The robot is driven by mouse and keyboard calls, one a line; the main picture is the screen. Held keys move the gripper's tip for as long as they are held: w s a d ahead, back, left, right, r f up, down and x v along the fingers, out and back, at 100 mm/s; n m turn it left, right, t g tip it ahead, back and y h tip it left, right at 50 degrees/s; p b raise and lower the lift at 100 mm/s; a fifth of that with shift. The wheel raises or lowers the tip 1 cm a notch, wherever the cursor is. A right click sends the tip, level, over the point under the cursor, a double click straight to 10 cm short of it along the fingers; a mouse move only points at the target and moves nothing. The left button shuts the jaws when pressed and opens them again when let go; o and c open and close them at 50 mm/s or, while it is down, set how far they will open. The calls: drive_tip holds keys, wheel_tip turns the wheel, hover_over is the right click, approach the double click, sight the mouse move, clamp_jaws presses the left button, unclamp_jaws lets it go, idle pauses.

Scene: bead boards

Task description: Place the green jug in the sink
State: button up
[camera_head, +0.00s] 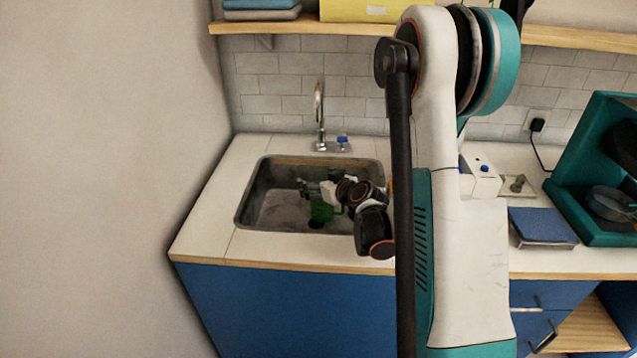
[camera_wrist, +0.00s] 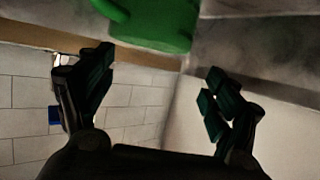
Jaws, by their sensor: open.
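The green jug (camera_head: 321,211) is inside the grey sink (camera_head: 262,212) in the head view, partly hidden by my gripper and wrist. In the wrist view the green jug (camera_wrist: 160,22) shows at the top edge, cut off by the frame. It lies beyond my fingertips, not between them. My gripper (camera_wrist: 157,85) is open with its two dark fingers wide apart and nothing between them. In the head view my gripper (camera_head: 312,190) is over the sink, just above the jug. Whether the jug stands upright is hard to tell.
A tap (camera_head: 319,115) with a blue-topped handle stands behind the sink. A wall is close on the left. To the right are a blue book-like box (camera_head: 541,227), a white box (camera_head: 480,180) and a teal rack (camera_head: 575,215). A shelf (camera_head: 560,37) hangs above.

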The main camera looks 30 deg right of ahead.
drive_tip(key=r+p+v, duration=0.1)
drive_tip(key=p+v, duration=0.1)
drive_tip(key=v, duration=1)
